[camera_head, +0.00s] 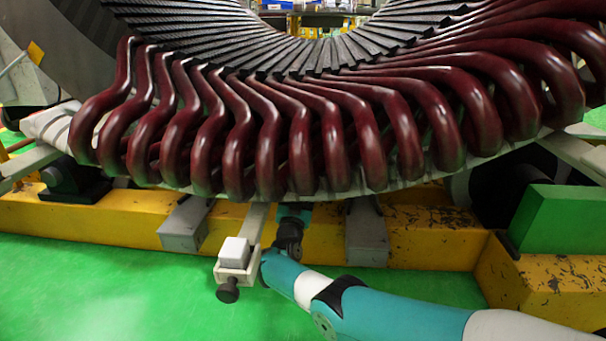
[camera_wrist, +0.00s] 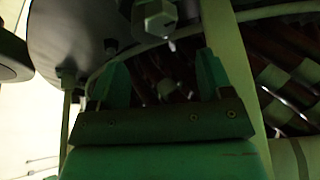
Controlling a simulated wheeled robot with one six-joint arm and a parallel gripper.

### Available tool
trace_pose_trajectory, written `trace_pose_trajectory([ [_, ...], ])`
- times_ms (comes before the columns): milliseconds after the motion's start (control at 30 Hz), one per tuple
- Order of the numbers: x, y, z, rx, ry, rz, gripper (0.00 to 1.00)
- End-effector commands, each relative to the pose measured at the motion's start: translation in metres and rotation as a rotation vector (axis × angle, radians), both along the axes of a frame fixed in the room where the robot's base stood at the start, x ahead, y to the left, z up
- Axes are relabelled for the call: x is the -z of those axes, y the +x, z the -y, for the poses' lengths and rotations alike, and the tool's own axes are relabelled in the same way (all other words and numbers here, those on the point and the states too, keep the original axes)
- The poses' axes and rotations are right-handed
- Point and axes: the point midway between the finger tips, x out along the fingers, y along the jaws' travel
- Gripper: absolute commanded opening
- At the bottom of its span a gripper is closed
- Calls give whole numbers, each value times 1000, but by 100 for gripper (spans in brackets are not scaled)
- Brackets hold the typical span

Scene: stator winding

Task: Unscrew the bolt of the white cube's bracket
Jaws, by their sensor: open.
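The white cube (camera_head: 236,252) sits on a pale bracket (camera_head: 252,228) that sticks out below the dark red coils. A dark round-headed bolt (camera_head: 228,291) hangs at the bracket's front end. My gripper (camera_wrist: 162,78) is open in the wrist view, with its two green fingers apart and nothing seen held between them. A hex-headed bolt (camera_wrist: 155,18) shows beyond the fingertips, apart from them; I cannot tell whether it is the cube's bracket bolt. In the head view my wrist is just right of the bracket, and the coils hide the gripper's tips.
The red coils (camera_head: 300,150) overhang my arm's end closely. A yellow beam (camera_head: 110,212) runs behind, with grey blocks (camera_head: 184,226) on either side of the bracket. A green block (camera_head: 563,220) stands at the right. The green floor (camera_head: 100,290) is clear at the front left.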

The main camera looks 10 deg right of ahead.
Motion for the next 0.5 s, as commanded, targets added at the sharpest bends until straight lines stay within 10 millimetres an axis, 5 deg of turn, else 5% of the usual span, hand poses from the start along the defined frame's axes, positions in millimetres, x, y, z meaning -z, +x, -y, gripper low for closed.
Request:
trace_pose_trajectory([
  [200, -10, 40, 16, 1, 1, 4, 73],
  [500, -23, 71, 27, -1, 2, 3, 73],
])
